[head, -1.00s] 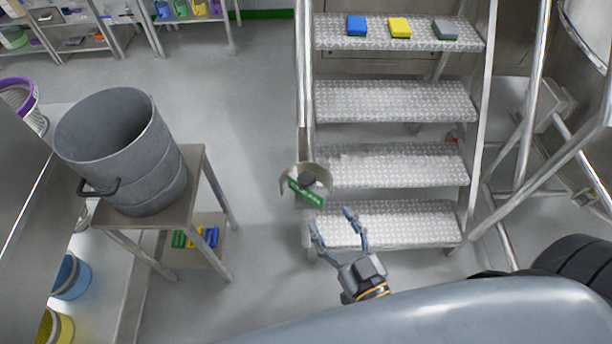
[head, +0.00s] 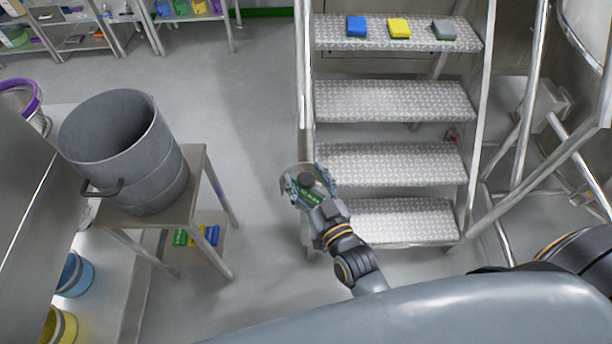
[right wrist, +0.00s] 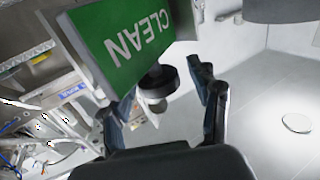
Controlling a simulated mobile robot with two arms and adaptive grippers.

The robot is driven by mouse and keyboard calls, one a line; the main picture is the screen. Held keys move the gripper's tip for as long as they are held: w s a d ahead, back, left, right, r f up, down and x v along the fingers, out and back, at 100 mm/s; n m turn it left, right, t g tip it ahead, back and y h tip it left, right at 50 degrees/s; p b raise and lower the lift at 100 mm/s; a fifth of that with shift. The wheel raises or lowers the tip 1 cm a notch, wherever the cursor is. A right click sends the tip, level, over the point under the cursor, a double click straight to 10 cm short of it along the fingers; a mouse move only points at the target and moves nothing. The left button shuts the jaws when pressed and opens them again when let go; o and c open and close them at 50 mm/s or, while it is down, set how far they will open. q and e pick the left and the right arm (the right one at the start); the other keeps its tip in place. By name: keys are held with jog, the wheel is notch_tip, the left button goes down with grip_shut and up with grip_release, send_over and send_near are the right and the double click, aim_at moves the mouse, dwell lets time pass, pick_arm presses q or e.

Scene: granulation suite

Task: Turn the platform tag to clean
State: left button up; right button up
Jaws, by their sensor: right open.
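The platform tag is a green plate (right wrist: 125,42) with white letters reading CLEAN, tilted and large in the right wrist view. In the head view the tag (head: 312,197) is at the left side of the steps, partly hidden by my right gripper. My left gripper is not in view.
Metal steps (head: 395,102) with railings stand to the right of the tag. Blue, yellow and grey blocks lie on the top step. A grey bucket (head: 125,160) stands on a small table (head: 195,165) at left. The floor between is clear.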

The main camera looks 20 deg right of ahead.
jog(key=c, duration=1.2)
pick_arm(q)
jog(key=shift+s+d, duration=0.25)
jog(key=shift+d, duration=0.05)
